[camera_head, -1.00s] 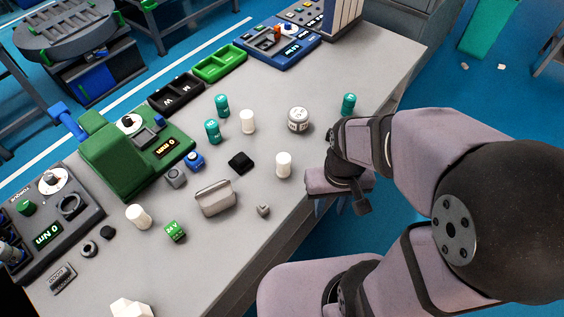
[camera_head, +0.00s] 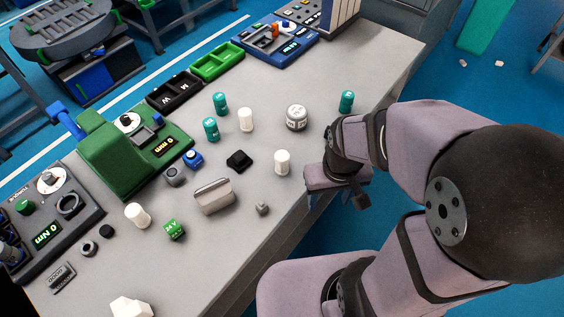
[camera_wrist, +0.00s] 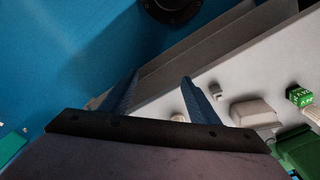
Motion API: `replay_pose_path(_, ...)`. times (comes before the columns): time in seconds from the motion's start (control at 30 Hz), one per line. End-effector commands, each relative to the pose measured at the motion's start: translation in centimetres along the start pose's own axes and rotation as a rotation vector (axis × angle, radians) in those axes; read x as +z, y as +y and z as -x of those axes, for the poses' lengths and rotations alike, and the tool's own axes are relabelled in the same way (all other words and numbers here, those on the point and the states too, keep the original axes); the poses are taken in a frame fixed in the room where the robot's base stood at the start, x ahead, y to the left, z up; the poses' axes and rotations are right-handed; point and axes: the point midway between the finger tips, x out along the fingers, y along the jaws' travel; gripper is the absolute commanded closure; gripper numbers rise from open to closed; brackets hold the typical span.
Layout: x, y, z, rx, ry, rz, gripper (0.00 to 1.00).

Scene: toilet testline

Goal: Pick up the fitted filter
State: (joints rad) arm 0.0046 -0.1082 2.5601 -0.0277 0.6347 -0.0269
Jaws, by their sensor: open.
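No part is plainly marked as the fitted filter, and I cannot tell which one it is. Candidates I can see include an orange-red piece (camera_head: 275,29) seated in the blue station (camera_head: 284,47) at the back, and small parts loose on the grey table (camera_head: 335,75). My gripper (camera_head: 317,200) hangs by the table's right edge, right of a white cylinder (camera_head: 282,162). In the wrist view my gripper (camera_wrist: 160,76) shows two blue fingers spread apart with nothing between them. The fingertips are mostly hidden in the head view.
A pale grey block (camera_head: 214,197), green cube (camera_head: 173,229), black block (camera_head: 239,160), teal cylinders (camera_head: 220,104) and a round white jar (camera_head: 296,117) stand on the table. A green press (camera_head: 120,155) and torque station (camera_head: 50,215) line the far-left side. The table's back right is clear.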

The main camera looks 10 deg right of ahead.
Motion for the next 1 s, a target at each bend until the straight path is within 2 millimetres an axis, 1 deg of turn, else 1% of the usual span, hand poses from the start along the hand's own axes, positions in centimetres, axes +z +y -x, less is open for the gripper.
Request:
replay_pose_path(0.07, -1.5, 0.5, -0.6, 0.016, 0.048, 0.043, 0.44)
replay_pose_path(0.17, -4.2, 1.2, -1.4, 0.044, 0.145, 0.129, 0.44)
replay_pose_path(0.33, -9.9, 1.6, -2.5, 0.091, 0.354, 0.327, 0.44)
replay_pose_path(0.4, -12.2, 1.2, -2.7, 0.104, 0.447, 0.413, 0.44)
replay_pose_path(0.5, -14.9, 0.2, -2.7, 0.115, 0.579, 0.529, 0.44)
replay_pose_path(0.6, -17.1, -1.2, -2.7, 0.114, 0.709, 0.621, 0.44)
replay_pose_path(0.7, -18.6, -2.8, -2.8, 0.099, 0.825, 0.679, 0.44)
replay_pose_path(0.8, -19.5, -4.3, -3.0, 0.074, 0.932, 0.702, 0.44)
replay_pose_path(0.87, -19.9, -5.2, -3.3, 0.054, 0.992, 0.699, 0.44)
replay_pose_path(1.0, -20.2, -6.9, -4.4, -0.01, 1.122, 0.652, 0.44)
